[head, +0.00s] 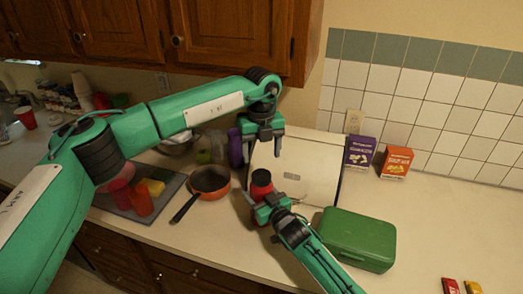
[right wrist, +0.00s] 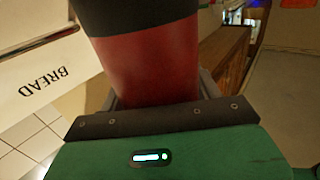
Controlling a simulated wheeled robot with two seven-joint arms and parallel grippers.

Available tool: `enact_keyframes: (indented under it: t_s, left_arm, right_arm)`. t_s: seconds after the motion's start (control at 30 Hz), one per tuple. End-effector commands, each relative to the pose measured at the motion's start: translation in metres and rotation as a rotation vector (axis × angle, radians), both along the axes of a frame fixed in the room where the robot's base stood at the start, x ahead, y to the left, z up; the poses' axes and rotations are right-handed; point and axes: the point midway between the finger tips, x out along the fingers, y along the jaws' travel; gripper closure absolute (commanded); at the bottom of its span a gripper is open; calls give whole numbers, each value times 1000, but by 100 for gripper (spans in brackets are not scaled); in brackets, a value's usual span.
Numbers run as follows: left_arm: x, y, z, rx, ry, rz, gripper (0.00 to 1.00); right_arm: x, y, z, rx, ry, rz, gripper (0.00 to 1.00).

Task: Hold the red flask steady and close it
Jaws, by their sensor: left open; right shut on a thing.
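The red flask (head: 261,188) stands in front of the cream bread box, its dark top facing up in the head view. My right gripper (head: 268,207) is shut on its red body. In the right wrist view the flask (right wrist: 150,70) fills the space between the fingers, with a red part and a black part. I cannot tell whether the dark top is a lid or the open neck. My left gripper (head: 262,153) is open, pointing down above and behind the flask, apart from it. I see nothing between its fingers, and no separate lid can be made out.
The bread box (head: 315,160) is close behind both grippers. An orange pan (head: 209,181) is to the left, a purple bottle (head: 235,148) behind it. A green box (head: 345,239) sits right of my right arm. Purple (head: 360,151) and orange (head: 396,162) cartons stand by the tiles. The counter's right is mostly clear.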

Motion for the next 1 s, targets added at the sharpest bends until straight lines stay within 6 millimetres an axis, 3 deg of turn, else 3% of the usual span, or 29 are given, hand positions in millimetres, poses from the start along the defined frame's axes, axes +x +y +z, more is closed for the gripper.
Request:
enact_keyframes:
  t_s: [0.23, 0.67, 1.0]
  left_arm:
    - [0, 0, 1, 0, 0, 173, 30]
    - [0, 0, 0, 1, 1, 191, 30]
    - [-1, 0, -43, 1, 3, 190, 30]
  right_arm:
    - [0, 0, 0, 0, 0, 0, 99]
    - [0, 0, 0, 0, 0, 0, 99]
    - [0, 0, 0, 0, 0, 0, 99]
